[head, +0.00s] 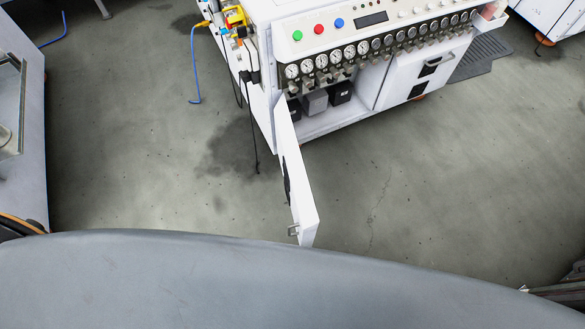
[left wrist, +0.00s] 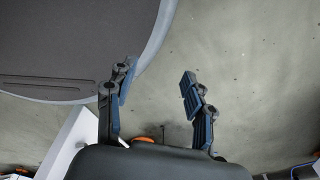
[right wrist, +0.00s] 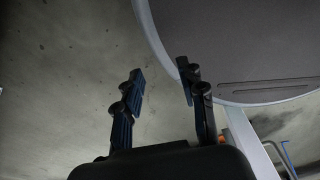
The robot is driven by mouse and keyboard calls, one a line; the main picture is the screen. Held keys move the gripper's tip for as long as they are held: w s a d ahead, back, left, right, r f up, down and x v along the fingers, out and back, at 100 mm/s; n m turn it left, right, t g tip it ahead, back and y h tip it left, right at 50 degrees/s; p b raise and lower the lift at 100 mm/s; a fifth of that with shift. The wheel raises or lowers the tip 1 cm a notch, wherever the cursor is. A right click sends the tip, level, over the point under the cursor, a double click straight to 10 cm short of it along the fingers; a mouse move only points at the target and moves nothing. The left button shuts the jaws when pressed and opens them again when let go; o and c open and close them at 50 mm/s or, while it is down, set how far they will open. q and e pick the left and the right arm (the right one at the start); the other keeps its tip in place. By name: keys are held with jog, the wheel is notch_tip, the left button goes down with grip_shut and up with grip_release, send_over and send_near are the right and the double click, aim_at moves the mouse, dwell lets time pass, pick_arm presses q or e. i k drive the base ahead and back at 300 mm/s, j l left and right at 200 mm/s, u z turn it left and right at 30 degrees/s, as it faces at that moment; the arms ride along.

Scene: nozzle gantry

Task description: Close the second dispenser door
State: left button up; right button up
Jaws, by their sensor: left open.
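The white dispenser cabinet (head: 330,14) stands at the top of the head view. One of its doors (head: 297,185) hangs wide open at the cabinet's left end and swings out toward me, with a dark handle and a small metal latch near its free end. Another door (head: 420,72), with a black handle, is closed at the right of the front. My left gripper (left wrist: 155,82) is open and empty above the floor in the left wrist view. My right gripper (right wrist: 163,82) is also open and empty in its wrist view. Neither gripper's fingers show in the head view.
Dark boxes (head: 316,101) sit in the open compartment under a row of gauges (head: 322,62). A blue hose (head: 193,65) and black cables hang at the cabinet's left side. Another cabinet (head: 25,170) stands at the left edge. The floor (head: 440,190) right of the open door is clear.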

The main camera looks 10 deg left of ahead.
aim_at(298, 192)
jog(key=j+z, duration=0.1)
jog(key=j, duration=0.25)
jog(key=k+j+z, duration=0.1)
jog(key=j, duration=0.25)
jog(key=k+j+z, duration=0.1)
jog(key=j, duration=0.25)
jog(key=k+u, duration=0.2)
jog(key=k, duration=0.15)
